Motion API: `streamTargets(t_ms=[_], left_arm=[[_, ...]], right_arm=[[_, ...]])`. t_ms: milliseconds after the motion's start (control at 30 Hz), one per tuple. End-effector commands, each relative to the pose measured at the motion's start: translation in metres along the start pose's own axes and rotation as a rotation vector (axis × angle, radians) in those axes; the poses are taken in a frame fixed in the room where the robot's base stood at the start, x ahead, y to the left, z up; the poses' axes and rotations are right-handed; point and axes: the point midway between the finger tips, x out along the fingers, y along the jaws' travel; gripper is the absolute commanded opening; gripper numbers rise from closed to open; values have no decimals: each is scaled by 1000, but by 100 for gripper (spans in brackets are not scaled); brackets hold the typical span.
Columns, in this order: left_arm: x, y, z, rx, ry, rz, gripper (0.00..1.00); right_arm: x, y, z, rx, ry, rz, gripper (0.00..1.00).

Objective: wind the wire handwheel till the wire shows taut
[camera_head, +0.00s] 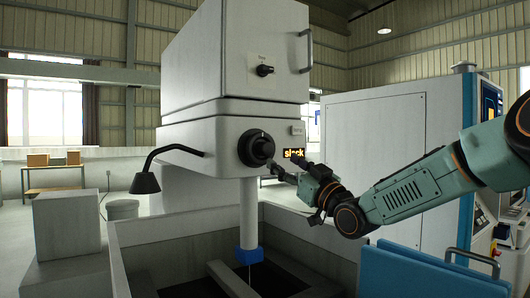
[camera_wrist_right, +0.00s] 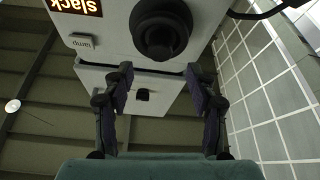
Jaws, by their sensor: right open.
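The black handwheel (camera_head: 256,148) is on the front of the white machine head (camera_head: 205,130). An amber display (camera_head: 294,153) to its right reads "slack". My right gripper (camera_head: 277,172) reaches in from the right, just below and right of the handwheel. In the right wrist view the handwheel (camera_wrist_right: 160,30) lies beyond the two open, empty fingers (camera_wrist_right: 158,74), apart from them. The display (camera_wrist_right: 80,7) shows there too, upside down. A column with a blue end (camera_head: 249,255) hangs below the head; a thin line, perhaps the wire, runs down from it. My left gripper is out of view.
A black lamp (camera_head: 146,182) on a bent arm juts out left of the handwheel. A small black knob (camera_head: 264,70) and a door handle (camera_head: 306,50) are above it. Grey tank walls (camera_head: 180,246) surround the column below. A white cabinet (camera_head: 375,130) stands at the right.

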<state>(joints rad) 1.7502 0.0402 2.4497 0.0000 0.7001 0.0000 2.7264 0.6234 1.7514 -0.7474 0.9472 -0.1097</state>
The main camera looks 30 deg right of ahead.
Motion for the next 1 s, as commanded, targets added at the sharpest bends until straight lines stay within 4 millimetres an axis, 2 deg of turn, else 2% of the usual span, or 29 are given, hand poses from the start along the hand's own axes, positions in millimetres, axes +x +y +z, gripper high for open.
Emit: streamTargets(t_ms=[533, 700, 967, 1000], left_arm=[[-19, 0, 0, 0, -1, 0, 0], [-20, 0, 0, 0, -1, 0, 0], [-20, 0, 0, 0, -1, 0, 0], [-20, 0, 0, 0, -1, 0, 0]], right_arm=[[67, -4, -2, -4, 0, 0, 58], [76, -4, -1, -2, 0, -1, 58], [78, -2, 0, -1, 1, -1, 58], [78, -2, 0, -1, 1, -1, 55]])
